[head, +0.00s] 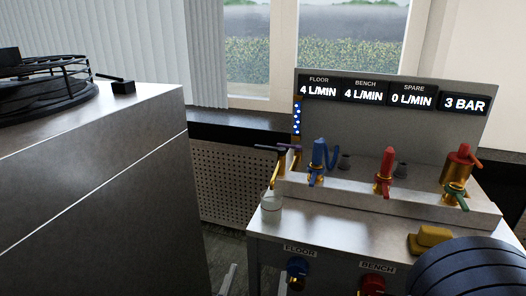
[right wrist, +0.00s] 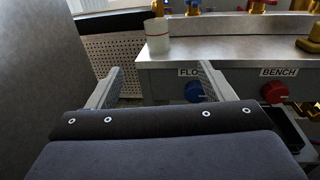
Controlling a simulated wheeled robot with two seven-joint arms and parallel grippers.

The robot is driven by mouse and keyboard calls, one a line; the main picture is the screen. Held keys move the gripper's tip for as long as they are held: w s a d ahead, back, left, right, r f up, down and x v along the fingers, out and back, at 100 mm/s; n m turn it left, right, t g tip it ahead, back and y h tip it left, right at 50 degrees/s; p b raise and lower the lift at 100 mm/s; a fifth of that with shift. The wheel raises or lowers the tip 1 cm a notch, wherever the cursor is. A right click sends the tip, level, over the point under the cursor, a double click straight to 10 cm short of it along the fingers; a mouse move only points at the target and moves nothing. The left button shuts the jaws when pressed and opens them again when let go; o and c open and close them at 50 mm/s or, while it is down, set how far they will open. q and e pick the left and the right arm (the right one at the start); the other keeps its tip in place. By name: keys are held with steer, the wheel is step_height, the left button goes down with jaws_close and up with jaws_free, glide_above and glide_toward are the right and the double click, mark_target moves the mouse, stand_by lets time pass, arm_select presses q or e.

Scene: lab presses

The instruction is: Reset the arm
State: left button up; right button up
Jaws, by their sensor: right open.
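My right gripper (right wrist: 158,76) is open in the right wrist view, with its two grey fingers spread wide and nothing between them. It points at the front of the metal bench (head: 340,233). The right finger overlaps the edge of the blue FLOOR knob (right wrist: 194,92); I cannot tell whether they touch. The blue knob also shows in the head view (head: 297,271). The red BENCH knob (right wrist: 273,92) is to the right, clear of the fingers. In the head view, my dark arm covers the lower right corner. My left gripper is not in view.
On the bench stand a white cup (head: 271,207), a blue tap (head: 318,158), a red tap (head: 384,170) and a yellow block (head: 431,239). The display panel (head: 390,120) reads 4, 4 and 0 L/MIN, and 3 BAR. A large metal cabinet (head: 100,200) stands at the left.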

steer(key=s+d+f+m+g+h, duration=0.1)
steer(key=d+f+m+g+h, duration=0.15)
steer(key=d+m+g, duration=0.6)
steer(key=s+d+f+m+g+h, duration=0.15)
steer(key=d+f+m, duration=0.3)
steer(key=d, duration=0.85)
steer(key=s+d+f+m+g+y, duration=0.1)
steer(key=s+f+m+g+y, duration=0.15)
steer(key=s+m, duration=0.35)
steer(key=s+d+f+m+g+y, duration=0.1)
steer(key=s+d+m+g+y, duration=0.2)
steer(key=m, duration=0.5)
arm_select(q)
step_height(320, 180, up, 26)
steer(key=p, duration=2.5)
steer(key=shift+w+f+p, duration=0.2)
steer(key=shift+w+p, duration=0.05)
steer(key=shift+p, duration=0.1)
arm_select(e)
steer(key=a+r+m+t+y, duration=0.1)
steer(key=r+m, duration=0.3)
steer(key=r, duration=1)
steer(key=a+r+m+t+y, duration=0.2)
steer(key=r+m+y, duration=0.2)
steer(key=r, duration=1.1)
steer(key=shift+s+a+m, duration=0.3)
steer(key=shift+s, duration=0.05)
